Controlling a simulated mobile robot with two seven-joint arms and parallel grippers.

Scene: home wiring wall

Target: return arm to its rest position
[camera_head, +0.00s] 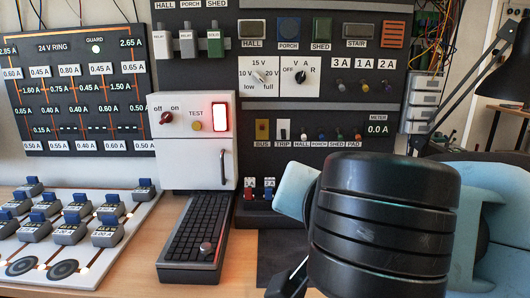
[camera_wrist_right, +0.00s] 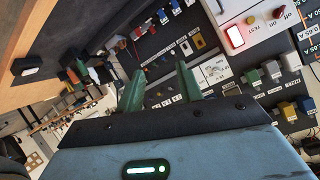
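My right arm (camera_head: 385,215) fills the lower right of the head view, with a black ribbed joint and light blue links. It hides part of the table and the lower right of the panel. My right gripper (camera_wrist_right: 160,70) shows in the right wrist view with two green fingers spread apart and nothing between them. The dark panel of switches lies beyond the fingers, seen tilted. The head view does not clearly show the right fingertips. My left arm and gripper are in neither view.
A white box (camera_head: 198,165) with a lit red switch stands mid-left. A dark keyboard-like strip (camera_head: 195,235) lies before it. A white board (camera_head: 110,255) with several blue-topped blocks is at lower left. A black lamp arm (camera_head: 480,85) stands at right. A dark mat (camera_head: 275,255) lies beside my arm.

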